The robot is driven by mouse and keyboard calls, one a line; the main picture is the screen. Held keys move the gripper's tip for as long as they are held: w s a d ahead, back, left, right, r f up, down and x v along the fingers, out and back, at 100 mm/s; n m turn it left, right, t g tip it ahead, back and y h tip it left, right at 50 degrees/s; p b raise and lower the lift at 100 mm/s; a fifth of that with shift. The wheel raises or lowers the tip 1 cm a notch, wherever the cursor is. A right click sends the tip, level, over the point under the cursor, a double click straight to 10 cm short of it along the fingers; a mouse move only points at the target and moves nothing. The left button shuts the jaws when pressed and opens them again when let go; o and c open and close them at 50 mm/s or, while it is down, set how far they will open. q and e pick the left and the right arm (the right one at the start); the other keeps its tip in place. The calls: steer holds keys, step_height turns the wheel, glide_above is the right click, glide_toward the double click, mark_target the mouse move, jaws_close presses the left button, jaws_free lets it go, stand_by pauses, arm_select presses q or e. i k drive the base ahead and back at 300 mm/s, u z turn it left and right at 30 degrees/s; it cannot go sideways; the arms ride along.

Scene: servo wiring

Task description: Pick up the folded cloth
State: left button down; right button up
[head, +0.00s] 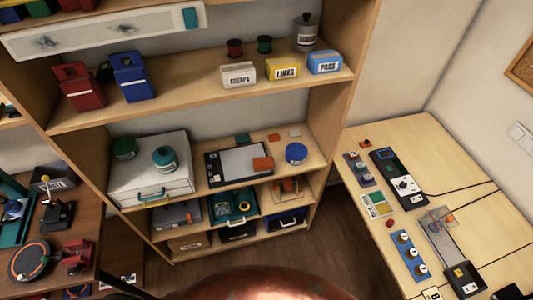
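I cannot pick out the folded cloth with certainty in the head view. A small flat teal piece (242,138) lies at the back of the middle shelf, and a small orange piece (262,163) lies on a grey-topped, dark-edged tray (222,176). Both are too small to tell whether they are cloth. Neither of my grippers is in view.
A wooden shelf unit (190,112) holds bins, labelled boxes, a white case (150,185) and jars. A light wooden table (440,150) at right carries devices and cables. A brown bench (85,225) with tools stands at left. Open floor (330,235) shows between.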

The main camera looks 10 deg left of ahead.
mark_target(265, 163)
steer(key=u, duration=1)
steer(key=k, duration=0.25)
steer(key=u, duration=0.8)
steer(key=i, duration=0.75)
steer(key=z, duration=0.6)
steer(key=i, duration=0.65)
steer(key=z, duration=0.4)
